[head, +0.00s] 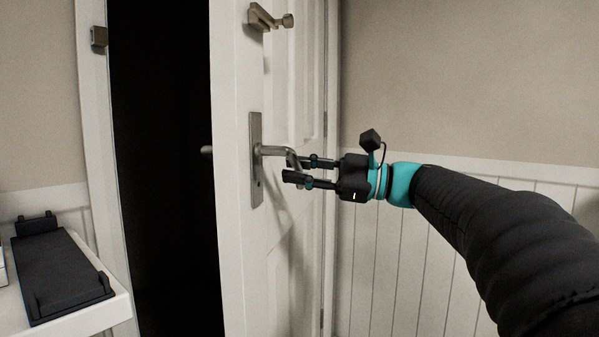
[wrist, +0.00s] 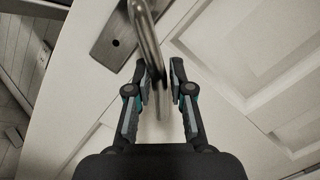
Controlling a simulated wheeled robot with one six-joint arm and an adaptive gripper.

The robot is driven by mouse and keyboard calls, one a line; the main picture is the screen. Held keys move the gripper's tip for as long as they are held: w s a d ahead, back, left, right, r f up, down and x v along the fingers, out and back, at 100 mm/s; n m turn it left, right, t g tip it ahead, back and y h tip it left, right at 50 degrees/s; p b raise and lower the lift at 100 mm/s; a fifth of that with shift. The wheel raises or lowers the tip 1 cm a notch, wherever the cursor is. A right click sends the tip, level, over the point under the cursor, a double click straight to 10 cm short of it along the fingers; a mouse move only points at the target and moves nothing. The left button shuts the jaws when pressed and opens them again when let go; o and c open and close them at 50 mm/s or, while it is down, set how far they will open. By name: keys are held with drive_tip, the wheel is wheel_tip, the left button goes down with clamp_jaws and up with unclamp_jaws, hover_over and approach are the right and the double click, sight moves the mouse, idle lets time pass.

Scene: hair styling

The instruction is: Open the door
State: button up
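The white panelled door (head: 232,230) stands partly open, with a dark opening to its left in the head view. Its metal lever handle (head: 272,151) sits on a long metal plate (head: 256,180). My gripper (head: 297,168) is at the free end of the lever. In the wrist view the handle (wrist: 150,45) runs down between the two fingers of my gripper (wrist: 160,72). The fingers are apart, one on each side of the lever, with narrow gaps showing. The door's panels (wrist: 245,45) fill most of the wrist view.
A metal latch (head: 268,19) is fixed higher on the door, and a catch (head: 98,37) is on the left frame. A white shelf (head: 118,306) with a black tray-like object (head: 60,270) stands at the lower left. A panelled wall (head: 400,260) is at the right.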

drive_tip(key=shift+o, duration=1)
drive_tip(key=shift+d, duration=0.2)
drive_tip(key=v, duration=1.1)
drive_tip(key=shift+s+d, duration=0.15)
drive_tip(key=shift+d, duration=0.2)
